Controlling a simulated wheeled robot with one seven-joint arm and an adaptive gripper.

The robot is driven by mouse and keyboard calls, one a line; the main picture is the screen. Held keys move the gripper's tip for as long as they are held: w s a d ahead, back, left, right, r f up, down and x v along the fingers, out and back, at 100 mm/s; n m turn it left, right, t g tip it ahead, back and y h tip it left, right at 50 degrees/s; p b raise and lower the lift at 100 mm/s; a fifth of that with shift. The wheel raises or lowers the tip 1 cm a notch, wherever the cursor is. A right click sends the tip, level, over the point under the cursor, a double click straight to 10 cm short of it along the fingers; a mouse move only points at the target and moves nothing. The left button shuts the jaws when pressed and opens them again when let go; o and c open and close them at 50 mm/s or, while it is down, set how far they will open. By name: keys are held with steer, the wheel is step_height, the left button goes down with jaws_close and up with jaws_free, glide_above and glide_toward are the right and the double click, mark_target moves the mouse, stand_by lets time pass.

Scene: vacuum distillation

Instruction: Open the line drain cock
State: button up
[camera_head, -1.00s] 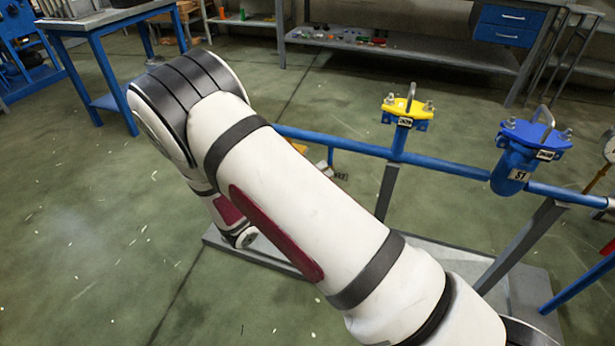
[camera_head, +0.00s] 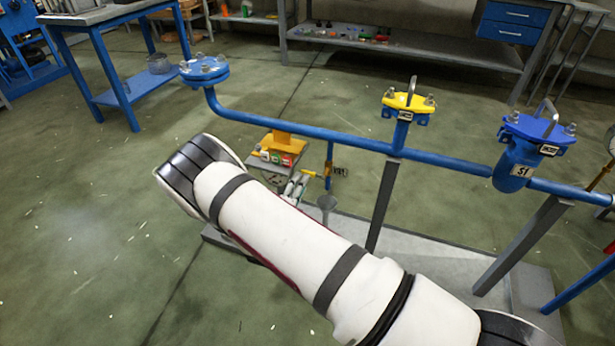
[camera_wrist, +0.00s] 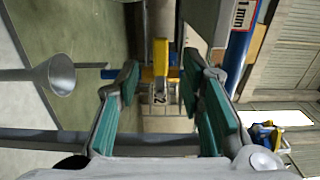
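The line drain cock (camera_head: 330,171) hangs on a short blue drop pipe under the long blue line in the head view, with a small tag beside it. In the wrist view the yellow part of the cock (camera_wrist: 160,57) lies ahead, between the fingertips in the picture. My gripper (camera_wrist: 160,78) is open, with a teal-padded finger on either side of it. I cannot tell whether either finger touches the cock. A grey funnel (camera_head: 327,203) stands below the cock; it also shows at the left of the wrist view (camera_wrist: 60,75).
The blue line (camera_head: 300,132) runs across from a flange (camera_head: 204,69) past a yellow-topped fitting (camera_head: 408,101) and a blue strainer (camera_head: 520,160). A grey post (camera_head: 383,205) stands right of the cock. An orange object (camera_head: 283,145) sits left of it. Open floor lies at the left.

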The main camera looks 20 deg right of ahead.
mark_target(308, 173)
steer(key=shift+b+x, duration=0.8)
steer(key=shift+x, duration=2.35)
jaws_close()
